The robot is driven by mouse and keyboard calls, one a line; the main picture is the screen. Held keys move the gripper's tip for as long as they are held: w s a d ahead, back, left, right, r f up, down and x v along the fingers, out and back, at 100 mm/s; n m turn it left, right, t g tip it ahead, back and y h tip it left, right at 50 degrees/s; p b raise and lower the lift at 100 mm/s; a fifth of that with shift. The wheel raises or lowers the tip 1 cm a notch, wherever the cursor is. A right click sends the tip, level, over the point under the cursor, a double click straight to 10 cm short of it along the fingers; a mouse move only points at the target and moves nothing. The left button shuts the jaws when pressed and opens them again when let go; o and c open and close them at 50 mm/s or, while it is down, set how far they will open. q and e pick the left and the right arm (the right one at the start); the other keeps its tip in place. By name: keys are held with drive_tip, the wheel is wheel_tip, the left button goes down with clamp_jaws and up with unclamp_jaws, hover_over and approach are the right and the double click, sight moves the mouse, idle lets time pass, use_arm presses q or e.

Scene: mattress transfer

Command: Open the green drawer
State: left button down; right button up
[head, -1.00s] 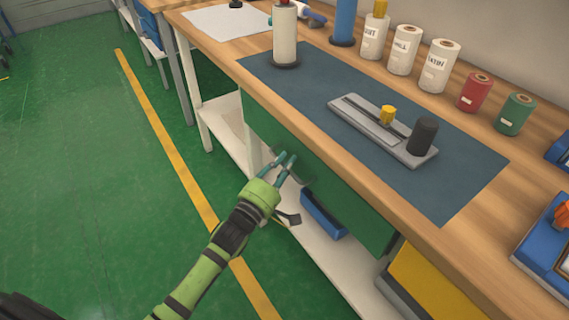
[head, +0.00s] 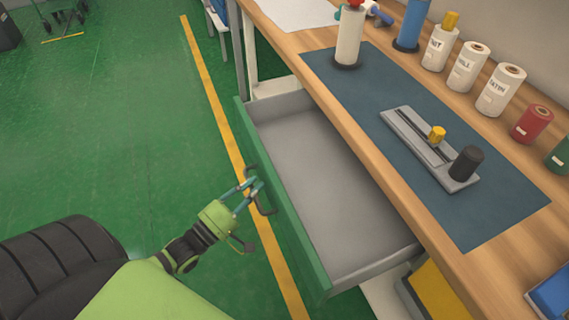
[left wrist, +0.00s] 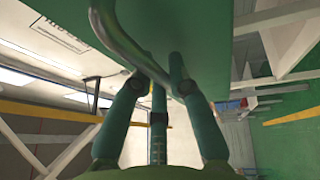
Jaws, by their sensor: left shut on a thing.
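The green drawer (head: 286,228) is pulled out from under the workbench, and its grey inside (head: 325,180) looks empty. Its dark handle (head: 262,192) is on the green front. My left gripper (head: 252,187) is shut on this handle, in front of the drawer. In the left wrist view the fingers of the left gripper (left wrist: 155,75) close around the curved handle bar (left wrist: 122,42), with the green drawer front (left wrist: 185,25) right beyond it. My right gripper is not in view.
The wooden workbench (head: 375,175) carries a blue mat (head: 460,215), a grey slide fixture (head: 425,145) and several rolls along the back. A yellow bin (head: 440,295) is below the bench. Green floor (head: 110,130) is clear to the left.

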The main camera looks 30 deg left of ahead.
use_arm(q)
drive_tip(key=s+a, duration=0.3)
drive_tip(key=s, duration=0.1)
drive_tip(key=shift+s+a+p, duration=0.35)
drive_tip(key=shift+a+p, duration=0.05)
drive_tip(key=shift+p, duration=0.05)
drive_tip(key=c, duration=1.2)
unclamp_jaws()
drive_tip(key=shift+o, duration=0.2)
drive_tip(key=v, duration=1.2)
